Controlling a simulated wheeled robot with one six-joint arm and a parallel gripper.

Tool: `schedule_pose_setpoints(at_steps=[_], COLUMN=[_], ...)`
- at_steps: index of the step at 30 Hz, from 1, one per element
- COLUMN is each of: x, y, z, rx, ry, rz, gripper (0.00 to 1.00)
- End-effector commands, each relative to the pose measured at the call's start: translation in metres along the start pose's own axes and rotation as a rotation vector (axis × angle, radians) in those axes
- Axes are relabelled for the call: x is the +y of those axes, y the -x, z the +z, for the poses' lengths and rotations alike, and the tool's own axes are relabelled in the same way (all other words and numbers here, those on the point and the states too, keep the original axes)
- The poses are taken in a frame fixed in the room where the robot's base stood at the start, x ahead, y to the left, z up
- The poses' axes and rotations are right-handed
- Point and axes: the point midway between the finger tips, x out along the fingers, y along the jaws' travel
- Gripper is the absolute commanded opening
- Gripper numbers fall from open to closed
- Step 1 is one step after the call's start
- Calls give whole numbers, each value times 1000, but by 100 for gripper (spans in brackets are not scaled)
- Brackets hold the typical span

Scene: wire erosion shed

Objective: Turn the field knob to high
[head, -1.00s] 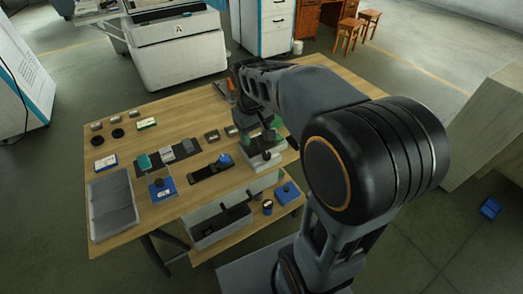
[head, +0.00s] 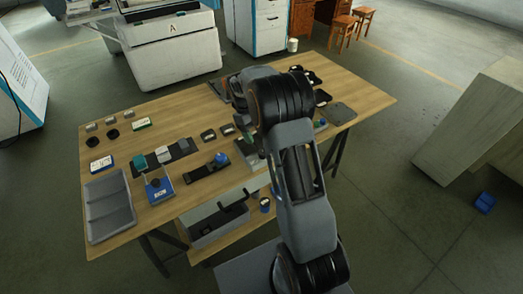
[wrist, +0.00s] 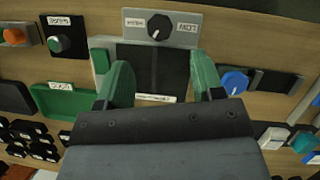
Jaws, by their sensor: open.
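In the wrist view, a black rotary knob (wrist: 159,27) with a white pointer mark sits on a grey plate (wrist: 186,50). A small label is on each side of the knob, too small to read surely. My gripper (wrist: 163,72) has two green fingers spread apart with nothing between them. Its fingertips appear just below the knob plate, over a dark panel (wrist: 150,60), apart from the knob. In the head view my arm hides the knob and most of my gripper.
A blue knob (wrist: 234,82) is to the right, green (wrist: 58,43) and orange (wrist: 14,35) knobs to the left. Several small black parts (wrist: 30,140) lie lower left. In the head view a grey tray (head: 110,205) lies at the table's left end.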

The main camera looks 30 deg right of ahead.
Motion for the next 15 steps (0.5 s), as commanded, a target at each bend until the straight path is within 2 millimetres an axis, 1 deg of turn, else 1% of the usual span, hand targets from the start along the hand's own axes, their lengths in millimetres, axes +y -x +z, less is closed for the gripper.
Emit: schedule_pose_setpoints(at_steps=[1, 6, 9, 15], x=[0, 0, 0, 0], y=[-11, -40, -54, -72], z=[0, 0, 1, 0], rx=[-4, -2, -2, 0], ry=[0, -1, -1, -1], rz=[-2, -1, -1, 0], gripper=[61, 61, 61, 61])
